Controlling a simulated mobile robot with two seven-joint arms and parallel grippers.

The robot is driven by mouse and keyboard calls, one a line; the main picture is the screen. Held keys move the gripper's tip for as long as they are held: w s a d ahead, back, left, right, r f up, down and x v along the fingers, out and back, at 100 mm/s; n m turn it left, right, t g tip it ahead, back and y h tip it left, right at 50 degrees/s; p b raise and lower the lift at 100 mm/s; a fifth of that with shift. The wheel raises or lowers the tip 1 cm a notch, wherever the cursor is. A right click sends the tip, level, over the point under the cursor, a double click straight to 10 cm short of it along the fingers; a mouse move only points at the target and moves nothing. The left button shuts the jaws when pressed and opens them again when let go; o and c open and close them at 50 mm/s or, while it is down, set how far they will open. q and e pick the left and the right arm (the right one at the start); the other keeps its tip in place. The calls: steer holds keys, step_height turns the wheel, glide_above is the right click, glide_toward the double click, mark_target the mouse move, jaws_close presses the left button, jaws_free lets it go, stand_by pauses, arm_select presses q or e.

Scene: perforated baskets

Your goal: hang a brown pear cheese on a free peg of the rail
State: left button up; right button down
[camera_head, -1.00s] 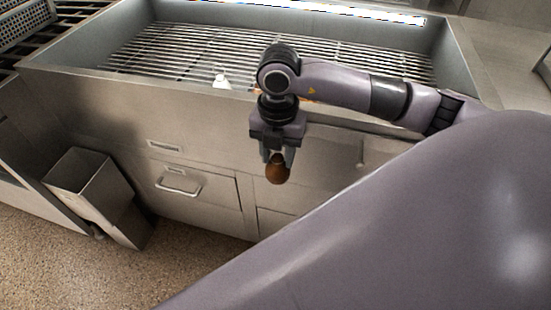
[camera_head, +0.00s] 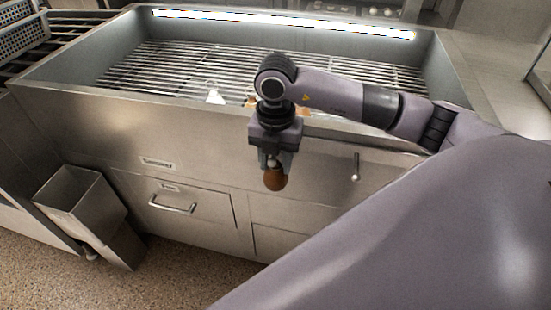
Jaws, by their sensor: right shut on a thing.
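My right gripper (camera_head: 273,160) is shut on a brown pear cheese (camera_head: 275,180). It holds the cheese pointing down, in the air in front of the steel counter's front face. The cheese's rounded brown lower end shows below the fingers; its upper part is between them. A thin rail (camera_head: 385,146) seems to run along the counter front to the right of the gripper, partly hidden by my right arm. A small upright metal piece with a knobbed end (camera_head: 355,168) shows below it; I cannot tell whether it is a peg. My left gripper is out of view.
A steel basin with a barred grate (camera_head: 165,68) lies behind the gripper. A white piece (camera_head: 214,97) and brownish things (camera_head: 251,100), partly hidden by my arm, are at its near edge. A steel bin (camera_head: 75,195) stands at left. A perforated basket (camera_head: 22,38) is at upper left.

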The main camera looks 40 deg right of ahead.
steer(key=c, duration=0.6)
jaws_free()
steer(key=shift+o, duration=0.2)
step_height(320, 180, up, 7)
steer(key=shift+r, duration=0.1)
